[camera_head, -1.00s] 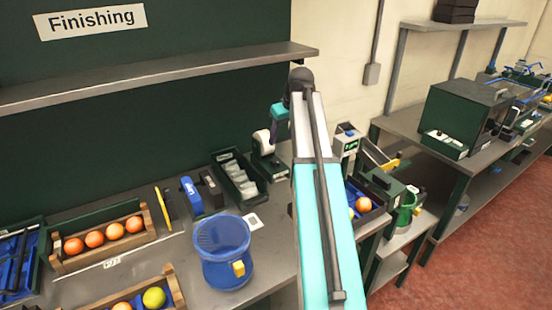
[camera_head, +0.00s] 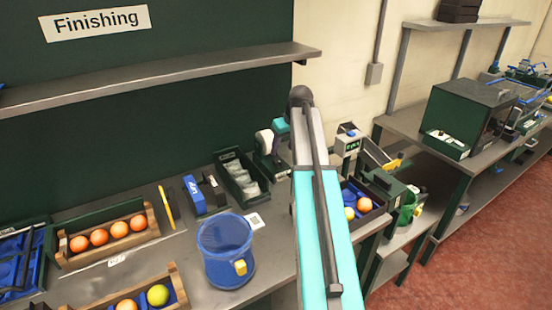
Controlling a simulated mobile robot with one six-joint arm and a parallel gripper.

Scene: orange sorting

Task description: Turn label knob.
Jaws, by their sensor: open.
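A small dark device with a white rounded top (camera_head: 264,140) stands at the back of the bench, left of my arm. It looks like a label dispenser, but I cannot make out a knob on it. My arm reaches from the bottom of the picture up towards the back of the bench. A short teal wrist part of mine shows just right of the white top. My gripper's fingers are hidden around there, behind or below my own links, so I cannot see whether they touch the device.
A blue bin (camera_head: 225,252) stands at the bench front. A green tray with clear packets (camera_head: 243,178) lies left of the device. Wooden crates of oranges (camera_head: 108,238) are at left. A scale-like device (camera_head: 348,140) and a tray with oranges (camera_head: 372,212) are right of my arm.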

